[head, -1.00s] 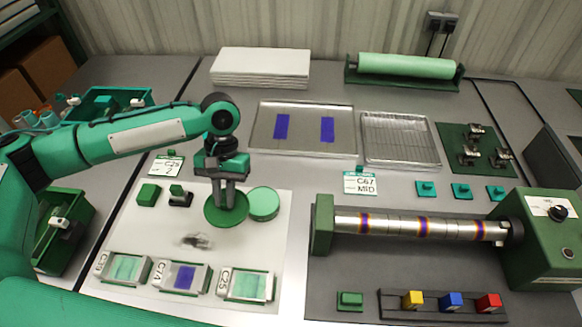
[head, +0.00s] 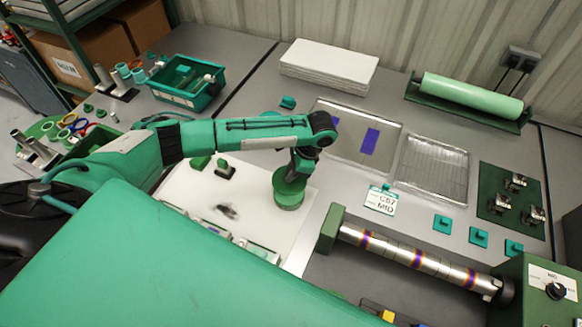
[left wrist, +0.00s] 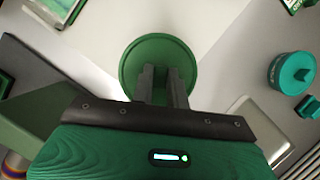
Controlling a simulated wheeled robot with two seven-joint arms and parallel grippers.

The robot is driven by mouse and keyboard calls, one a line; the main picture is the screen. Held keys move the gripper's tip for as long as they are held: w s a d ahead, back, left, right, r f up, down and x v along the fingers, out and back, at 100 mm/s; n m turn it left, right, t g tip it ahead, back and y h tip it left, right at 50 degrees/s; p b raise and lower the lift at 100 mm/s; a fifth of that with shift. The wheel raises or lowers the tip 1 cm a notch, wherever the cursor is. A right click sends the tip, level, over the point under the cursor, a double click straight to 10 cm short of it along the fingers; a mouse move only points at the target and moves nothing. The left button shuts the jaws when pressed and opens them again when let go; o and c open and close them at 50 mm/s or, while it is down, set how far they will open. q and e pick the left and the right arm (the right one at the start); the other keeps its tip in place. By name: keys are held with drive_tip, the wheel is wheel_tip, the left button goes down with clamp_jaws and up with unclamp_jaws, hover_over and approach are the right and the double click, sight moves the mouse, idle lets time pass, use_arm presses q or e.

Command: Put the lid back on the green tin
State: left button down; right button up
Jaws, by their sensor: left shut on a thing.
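My left gripper (head: 296,166) is shut on the dark green round lid (head: 288,181) and points down. The lid sits directly over the pale green tin (head: 289,202) on the white mat; whether it touches the rim all round I cannot tell. In the left wrist view the lid (left wrist: 158,45) lies flat beyond the fingers (left wrist: 162,82) and hides the tin. My right gripper is not in view.
A green block (head: 200,162) and a black-based stamp (head: 225,172) stand left of the tin. A small blurred grey thing (head: 227,210) lies on the mat. A metal tray (head: 392,150) and a steel roller (head: 410,260) are to the right. My arm covers part of the mat.

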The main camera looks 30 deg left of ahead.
sight(290, 185)
use_arm(q)
drive_tip(key=shift+f+b, duration=2.35)
drive_tip(key=shift+b, duration=0.5)
drive_tip(key=shift+f, duration=0.85)
drive_tip(key=shift+s+a+r+p, duration=0.1)
drive_tip(key=shift+p, duration=1.1)
drive_tip(key=shift+f+p, duration=0.2)
drive_tip(key=shift+p, duration=0.2)
drive_tip(key=shift+p, duration=0.5)
drive_tip(key=c, duration=1.3)
unclamp_jaws()
